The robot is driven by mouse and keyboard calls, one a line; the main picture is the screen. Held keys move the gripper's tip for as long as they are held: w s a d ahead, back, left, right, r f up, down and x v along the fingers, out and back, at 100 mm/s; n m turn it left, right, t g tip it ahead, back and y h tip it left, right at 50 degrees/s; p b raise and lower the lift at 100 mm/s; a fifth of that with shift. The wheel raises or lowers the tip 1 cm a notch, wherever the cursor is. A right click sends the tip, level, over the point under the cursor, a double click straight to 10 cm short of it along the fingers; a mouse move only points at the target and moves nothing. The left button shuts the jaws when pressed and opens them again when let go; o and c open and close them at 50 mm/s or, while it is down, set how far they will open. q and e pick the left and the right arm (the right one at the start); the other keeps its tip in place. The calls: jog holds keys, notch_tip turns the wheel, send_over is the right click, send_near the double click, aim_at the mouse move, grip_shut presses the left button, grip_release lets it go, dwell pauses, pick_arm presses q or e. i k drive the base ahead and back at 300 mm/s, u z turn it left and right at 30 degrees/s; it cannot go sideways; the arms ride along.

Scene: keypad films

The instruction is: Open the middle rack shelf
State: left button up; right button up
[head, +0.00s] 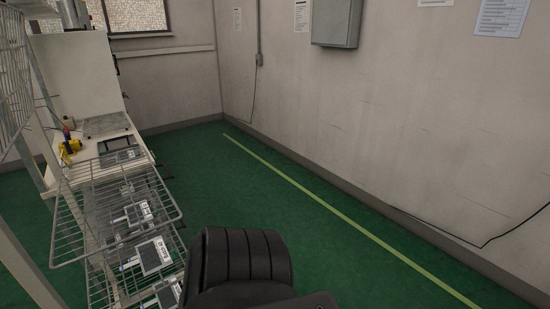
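The wire rack stands at the left of the head view. One of its wire shelves (68,246) juts out toward the floor area, with its rounded front rim at the right and near side. Several grey-and-white keypads (153,255) show through and below its wires, on what looks like a lower wire level (103,290). An upright wire panel (14,75) is at the upper left. Which level is the middle shelf I cannot tell for sure. Neither gripper shows in the view.
A white workbench (140,150) with a yellow tool (69,147) stands behind the rack. Open green floor (330,240) with a yellow line lies to the right, up to the grey wall (400,120). A grey wall box (336,22) hangs there.

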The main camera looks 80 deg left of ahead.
aim_at(50, 266)
jog(key=u, duration=1.7)
jog(key=i, duration=1.4)
jog(key=u, duration=2.55)
jog(key=k, duration=1.1)
jog(key=z, duration=0.5)
jog(key=i, duration=0.8)
jog(key=z, duration=0.6)
